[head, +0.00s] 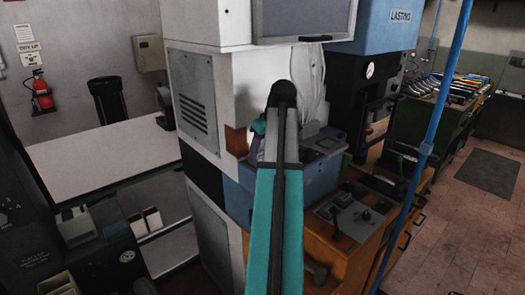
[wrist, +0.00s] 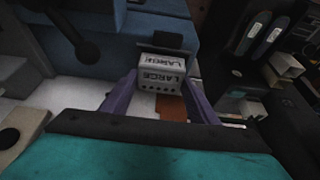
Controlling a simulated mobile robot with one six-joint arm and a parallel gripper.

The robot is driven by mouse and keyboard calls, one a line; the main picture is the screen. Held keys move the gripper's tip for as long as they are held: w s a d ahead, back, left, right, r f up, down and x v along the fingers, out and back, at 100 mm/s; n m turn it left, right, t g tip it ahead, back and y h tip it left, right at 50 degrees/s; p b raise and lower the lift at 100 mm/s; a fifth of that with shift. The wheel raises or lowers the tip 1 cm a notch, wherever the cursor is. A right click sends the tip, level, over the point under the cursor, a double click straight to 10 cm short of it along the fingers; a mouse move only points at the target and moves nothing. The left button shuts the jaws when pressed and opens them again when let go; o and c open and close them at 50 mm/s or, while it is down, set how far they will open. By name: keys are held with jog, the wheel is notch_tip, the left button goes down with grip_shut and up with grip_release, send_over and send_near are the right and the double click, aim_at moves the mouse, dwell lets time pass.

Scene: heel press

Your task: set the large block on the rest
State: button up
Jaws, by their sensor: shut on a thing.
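The large block (wrist: 162,75) is a pale block marked LARGE on two faces, with a row of dark dots. It sits between the two purple fingers of my gripper (wrist: 160,98) in the wrist view, and the gripper is shut on it. In the head view my arm hides the block, and only a bit of a purple finger of my gripper (head: 254,143) shows by the blue machine (head: 265,195). I cannot make out the rest for certain in either view. A dark plate (wrist: 160,43) shows just beyond the block in the wrist view; I cannot tell whether they touch.
A white cabinet (head: 198,105) stands close left of my gripper, with an orange-brown patch (head: 236,140) on it. A control panel (head: 347,217) lies at right. A blue pole (head: 438,110) rises further right. A pale bench (head: 110,160) is at left.

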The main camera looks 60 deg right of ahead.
jog(key=shift+f, duration=0.35)
dwell(0.6)
jog(key=o, duration=1.4)
jog(key=shift+r, duration=0.1)
jog(key=b+v, duration=0.5)
jog(key=v, duration=0.8)
jog(key=shift+r, duration=0.3)
jog(key=shift+s+a, duration=0.1)
jog(key=shift+s, duration=0.1)
